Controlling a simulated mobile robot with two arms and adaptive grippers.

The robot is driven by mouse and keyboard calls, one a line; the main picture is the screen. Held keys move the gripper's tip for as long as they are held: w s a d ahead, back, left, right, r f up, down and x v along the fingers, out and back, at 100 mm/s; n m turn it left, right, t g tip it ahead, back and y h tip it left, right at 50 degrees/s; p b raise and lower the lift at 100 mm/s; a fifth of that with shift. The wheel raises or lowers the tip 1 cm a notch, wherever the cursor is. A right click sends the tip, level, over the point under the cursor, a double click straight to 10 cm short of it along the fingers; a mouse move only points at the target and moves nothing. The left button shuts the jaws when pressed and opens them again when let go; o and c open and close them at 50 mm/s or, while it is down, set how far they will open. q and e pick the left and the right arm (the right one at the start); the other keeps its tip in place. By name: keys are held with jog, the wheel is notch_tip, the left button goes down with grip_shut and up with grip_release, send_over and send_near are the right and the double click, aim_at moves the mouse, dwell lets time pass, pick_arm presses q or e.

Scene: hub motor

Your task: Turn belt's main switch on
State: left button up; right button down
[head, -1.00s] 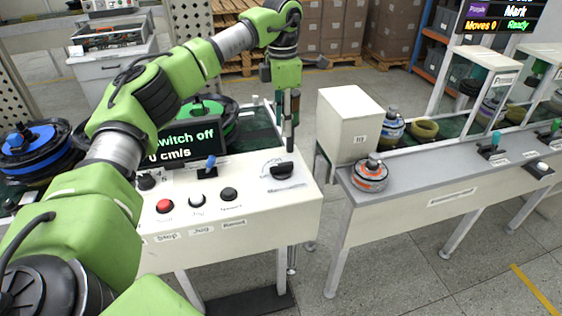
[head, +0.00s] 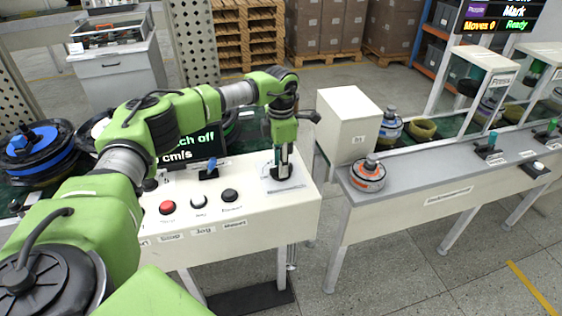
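The belt's main switch (head: 281,173) is a black rotary knob on a small plate at the right end of the white control panel (head: 250,204). My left gripper (head: 283,169) points down right at the knob and covers part of it. I cannot tell whether its fingers touch the knob or how far apart they are. The dark display (head: 188,147) behind the panel shows green text ending in "off" and white "cm/s", partly hidden by my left arm. My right gripper is not in view.
The panel also carries a red button (head: 167,207), two black buttons (head: 230,195) and a blue-handled lever (head: 210,168).

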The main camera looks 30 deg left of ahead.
pick_arm(q)
grip_shut()
jog(key=shift+m, duration=0.4)
jog(key=m+b, duration=0.1)
jog(key=m, duration=0.1)
jog(key=shift+f+m, duration=0.1)
jog(key=shift+m, duration=0.3)
jog(key=m+b, duration=0.1)
jog(key=m, duration=0.2)
jog(key=shift+m, duration=0.4)
jog(key=m+b, duration=0.1)
jog(key=m, duration=0.9)
jog(key=shift+b, duration=0.4)
jog(key=shift+m, duration=0.5)
grip_release()
